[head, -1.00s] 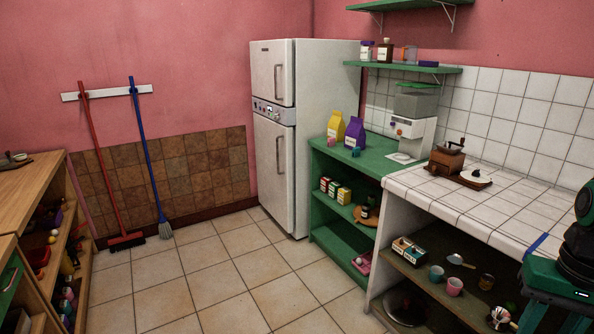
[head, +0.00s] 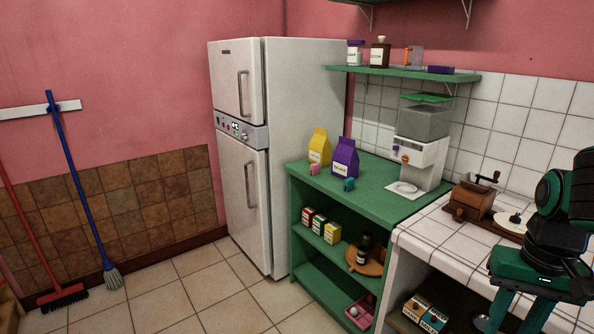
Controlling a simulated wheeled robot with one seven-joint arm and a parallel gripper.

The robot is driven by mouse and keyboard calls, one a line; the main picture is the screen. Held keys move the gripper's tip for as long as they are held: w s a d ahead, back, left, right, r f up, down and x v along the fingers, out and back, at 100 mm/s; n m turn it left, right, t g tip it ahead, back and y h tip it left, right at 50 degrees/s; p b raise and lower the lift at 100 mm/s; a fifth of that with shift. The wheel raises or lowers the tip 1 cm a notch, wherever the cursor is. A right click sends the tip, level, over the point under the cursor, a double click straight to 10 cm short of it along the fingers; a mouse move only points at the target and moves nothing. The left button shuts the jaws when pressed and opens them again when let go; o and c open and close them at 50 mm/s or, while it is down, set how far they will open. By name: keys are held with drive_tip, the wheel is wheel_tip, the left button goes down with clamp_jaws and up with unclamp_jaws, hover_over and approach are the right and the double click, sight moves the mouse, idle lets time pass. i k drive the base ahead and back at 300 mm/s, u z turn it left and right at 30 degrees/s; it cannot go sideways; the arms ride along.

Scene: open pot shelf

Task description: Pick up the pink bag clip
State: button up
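A small pink clip (head: 314,169) sits on the green shelf unit's top (head: 385,194), in front of the yellow bag (head: 319,148). A teal clip (head: 349,185) lies to its right, in front of the purple bag (head: 345,158). My gripper (head: 508,318) is at the lower right, fingers pointing down, in front of the tiled counter and well to the right of the pink clip. Its fingers appear apart, with nothing seen between them; the tips run near the bottom edge.
A dispenser (head: 420,148) and a coffee grinder (head: 472,198) stand right of the bags. The white fridge (head: 240,150) borders the green unit on the left. A wall shelf (head: 400,73) hangs above. Floor (head: 205,292) in front is clear.

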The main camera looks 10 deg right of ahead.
sight(314, 168)
drive_tip(key=u, duration=0.05)
drive_tip(key=i, duration=0.6)
drive_tip(key=u, duration=0.5)
drive_tip(key=i, duration=1.85)
drive_tip(key=z, duration=0.2)
